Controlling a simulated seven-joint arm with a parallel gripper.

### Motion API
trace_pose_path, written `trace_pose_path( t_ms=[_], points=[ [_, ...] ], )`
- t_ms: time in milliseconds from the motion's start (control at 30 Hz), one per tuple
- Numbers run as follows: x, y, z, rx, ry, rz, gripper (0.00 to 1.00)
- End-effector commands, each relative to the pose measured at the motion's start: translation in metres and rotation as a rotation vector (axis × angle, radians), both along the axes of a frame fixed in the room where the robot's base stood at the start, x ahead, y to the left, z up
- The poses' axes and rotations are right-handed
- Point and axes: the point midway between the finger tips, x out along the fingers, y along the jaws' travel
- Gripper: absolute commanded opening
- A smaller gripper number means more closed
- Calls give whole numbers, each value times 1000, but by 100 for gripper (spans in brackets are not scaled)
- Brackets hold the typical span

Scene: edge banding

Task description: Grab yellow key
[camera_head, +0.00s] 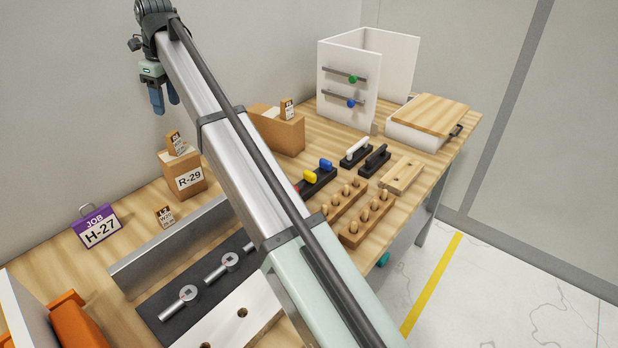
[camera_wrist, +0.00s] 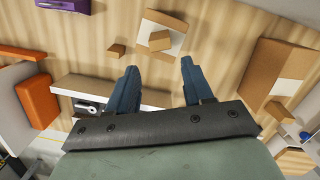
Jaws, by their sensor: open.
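A yellow key (camera_head: 309,176) stands on a small black block in the head view, between a blue key (camera_head: 326,165) and a red one partly hidden behind my arm. My gripper (camera_head: 165,108) is high at the upper left of the head view, pointing down and well apart from the keys. In the wrist view my gripper (camera_wrist: 158,75) has its two blue fingers spread with nothing held between them. The yellow key cannot be made out in the wrist view.
Wooden peg racks (camera_head: 368,220) and black-handled tools (camera_head: 374,161) stand near the keys. A white panelled box (camera_head: 345,90) is at the back. Cardboard boxes (camera_head: 183,175) and a purple job sign (camera_head: 96,227) stand left. My arm crosses the middle of the head view.

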Motion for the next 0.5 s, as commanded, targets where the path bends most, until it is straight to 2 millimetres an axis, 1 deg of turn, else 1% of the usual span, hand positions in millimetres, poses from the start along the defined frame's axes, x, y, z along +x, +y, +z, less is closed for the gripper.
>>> trace_pose_path(
  t_ms=[167, 267, 367, 467, 500],
  points=[
    [1, -1, 0, 0, 0, -2, 51],
    [8, -13, 0, 0, 0, -19, 51],
    [24, -41, -1, -1, 1, -58, 51],
    [44, -83, -6, -3, 4, -113, 51],
    [50, -102, -8, -3, 6, -138, 51]
  ],
)
